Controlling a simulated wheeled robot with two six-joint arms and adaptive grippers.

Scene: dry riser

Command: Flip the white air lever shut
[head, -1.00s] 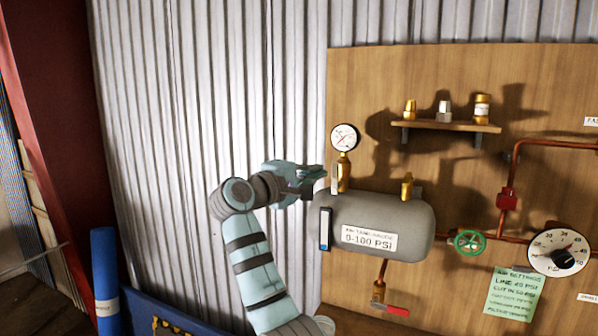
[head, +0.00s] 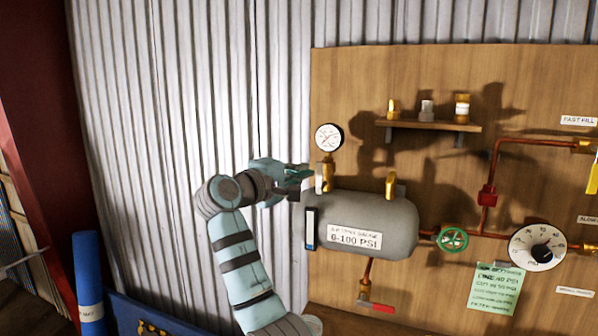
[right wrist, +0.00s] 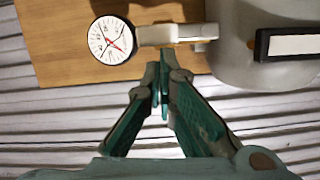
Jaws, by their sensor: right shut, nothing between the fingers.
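The white lever (head: 319,184) stands upright beside the brass fitting (head: 328,174) under the pressure gauge (head: 329,137), at the left end of the grey tank. In the right wrist view the white lever (right wrist: 170,34) lies across the top, between the gauge (right wrist: 111,40) and the tank. My right gripper (head: 308,173) is just left of the lever's upper end. Its green fingers (right wrist: 160,95) are shut and empty, close below the lever in the wrist view. I cannot tell whether they touch it. My left gripper is not in view.
The grey tank (head: 385,222) is fixed to the wooden panel (head: 400,80). A red-handled valve (head: 382,308) hangs below it. A green handwheel (head: 453,239), a dial (head: 537,246) and a yellow lever (head: 592,178) are to the right. Corrugated wall (head: 190,90) is behind my arm.

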